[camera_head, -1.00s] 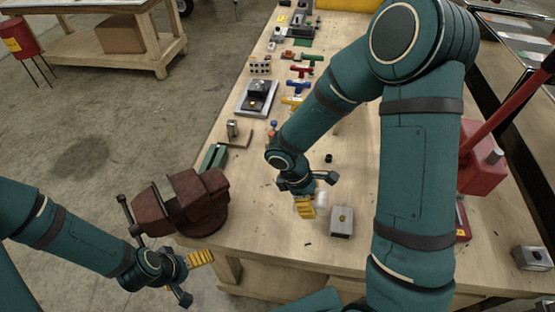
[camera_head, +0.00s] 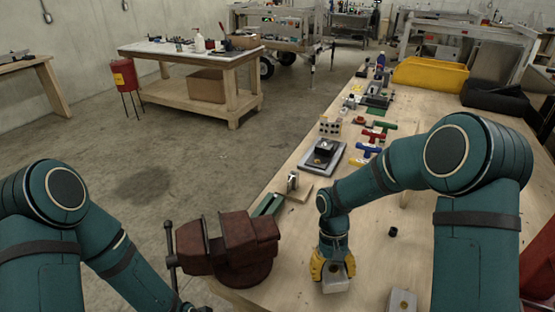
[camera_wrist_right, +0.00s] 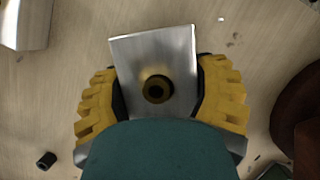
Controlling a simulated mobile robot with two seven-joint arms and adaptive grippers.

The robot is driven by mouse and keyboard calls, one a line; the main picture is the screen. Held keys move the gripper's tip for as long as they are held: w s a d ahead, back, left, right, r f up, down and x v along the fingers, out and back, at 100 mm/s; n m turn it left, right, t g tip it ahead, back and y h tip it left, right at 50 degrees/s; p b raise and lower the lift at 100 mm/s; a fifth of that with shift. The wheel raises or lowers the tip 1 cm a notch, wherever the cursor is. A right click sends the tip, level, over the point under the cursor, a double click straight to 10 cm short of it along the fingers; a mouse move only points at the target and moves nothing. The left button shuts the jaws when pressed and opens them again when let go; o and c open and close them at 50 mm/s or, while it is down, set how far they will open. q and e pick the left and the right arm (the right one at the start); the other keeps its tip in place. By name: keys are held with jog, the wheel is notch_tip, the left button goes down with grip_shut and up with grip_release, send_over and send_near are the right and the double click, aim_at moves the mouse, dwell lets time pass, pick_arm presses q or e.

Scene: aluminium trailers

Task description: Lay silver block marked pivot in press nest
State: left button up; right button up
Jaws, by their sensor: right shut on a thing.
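My right gripper (camera_head: 333,270) has its yellow fingers closed on the two sides of a silver block (camera_head: 337,286), low over the near part of the bench. In the right wrist view the block (camera_wrist_right: 170,55) lies between the fingers (camera_wrist_right: 160,100), with a brass-rimmed dark hole on its face. No marking can be read. A second silver block (camera_head: 402,301) stands to its right, cut by the bottom edge. The press nest cannot be made out; part of a red machine (camera_head: 538,262) shows at the right edge. My left gripper is below the picture.
A dark red vise (camera_head: 235,245) stands left of my right gripper. A grey plate with a black fixture (camera_head: 322,155) lies farther back. Coloured T-handles (camera_head: 372,143) and a small black cylinder (camera_head: 393,232) are on the bench (camera_head: 365,262). Yellow bin (camera_head: 430,75) at the back.

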jog(key=shift+r, duration=0.1)
jog(key=shift+s+d+r+n+p, duration=0.25)
jog(key=shift+d+r+n+p, duration=0.15)
jog(key=shift+n, duration=0.1)
jog(key=s+d+r+n+t+h+p, duration=0.25)
jog(key=s+d+r+n+p, duration=0.3)
jog(key=n, duration=0.45)
jog(key=h+b, duration=0.1)
jog(key=b, duration=0.1)
send_over(363, 301)
jog(key=shift+n, duration=0.4)
jog(key=f, duration=0.3)
jog(key=a+f, duration=0.1)
jog(key=shift+w+f, duration=0.2)
jog(key=shift+w, duration=0.1)
jog(key=shift+f, duration=2.25)
